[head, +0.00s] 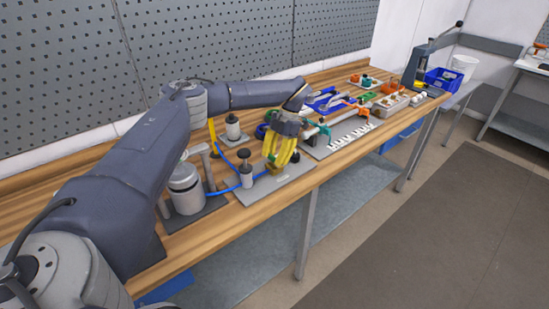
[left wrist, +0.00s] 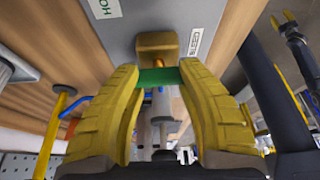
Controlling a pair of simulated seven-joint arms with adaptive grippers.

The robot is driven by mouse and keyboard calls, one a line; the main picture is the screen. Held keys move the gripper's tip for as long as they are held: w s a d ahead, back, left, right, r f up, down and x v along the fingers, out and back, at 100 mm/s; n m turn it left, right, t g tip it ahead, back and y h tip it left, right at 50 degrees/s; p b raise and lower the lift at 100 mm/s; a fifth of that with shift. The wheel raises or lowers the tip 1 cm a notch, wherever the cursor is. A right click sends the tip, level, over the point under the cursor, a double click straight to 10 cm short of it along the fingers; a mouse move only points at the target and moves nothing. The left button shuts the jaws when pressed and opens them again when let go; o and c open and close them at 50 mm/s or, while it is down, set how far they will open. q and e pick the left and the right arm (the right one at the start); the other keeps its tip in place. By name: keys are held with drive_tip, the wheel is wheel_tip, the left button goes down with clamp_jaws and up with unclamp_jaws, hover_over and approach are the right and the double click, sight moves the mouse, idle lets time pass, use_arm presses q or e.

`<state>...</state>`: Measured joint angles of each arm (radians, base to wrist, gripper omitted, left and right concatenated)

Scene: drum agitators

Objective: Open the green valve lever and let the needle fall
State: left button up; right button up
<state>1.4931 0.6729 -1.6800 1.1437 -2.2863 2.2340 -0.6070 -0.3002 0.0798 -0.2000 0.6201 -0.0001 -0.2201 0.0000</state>
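My left gripper (head: 277,165) reaches down over a grey plate (head: 253,192) near the bench's front edge. In the left wrist view, the yellow fingers of my left gripper (left wrist: 160,85) stand apart, one on each side of the green lever (left wrist: 159,77). The lever lies crosswise in the gap against a brass valve body (left wrist: 156,43); its ends are hidden behind the fingers. I cannot tell whether both fingers touch it. In the head view the gripper hides the lever. I cannot make out a gauge needle.
Labels reading HO... (left wrist: 103,8) and BLEED (left wrist: 194,43) lie on the plate. A blue hose (head: 226,165), a grey canister (head: 186,188) and a dark-topped post (head: 245,170) stand left of the gripper. Tools and parts, including a blue bin (head: 440,80), fill the bench's far right.

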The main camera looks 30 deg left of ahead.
use_arm(q)
drive_tip(key=shift+s+a+f, duration=0.15)
drive_tip(key=shift+s+f, duration=0.1)
drive_tip(key=shift+c, duration=0.8)
drive_tip(key=shift+n, duration=0.3)
drive_tip(key=n+h, duration=0.1)
drive_tip(key=n, duration=0.2)
drive_tip(key=n+h, duration=0.1)
drive_tip(key=n, duration=0.2)
drive_tip(key=shift+n+h, duration=0.4)
drive_tip(key=n+h, duration=0.1)
drive_tip(key=n, duration=0.3)
drive_tip(key=shift+s+t, duration=0.1)
drive_tip(key=shift+t, duration=0.3)
drive_tip(key=shift+n+t+h, duration=0.5)
drive_tip(key=shift+n+h, duration=0.2)
drive_tip(key=shift+n, duration=1.3)
drive_tip(key=shift+d, duration=0.25)
drive_tip(key=o, duration=1.4)
drive_tip(key=shift+c, duration=0.2)
drive_tip(key=shift+o, duration=0.3)
drive_tip(key=shift+o, duration=0.2)
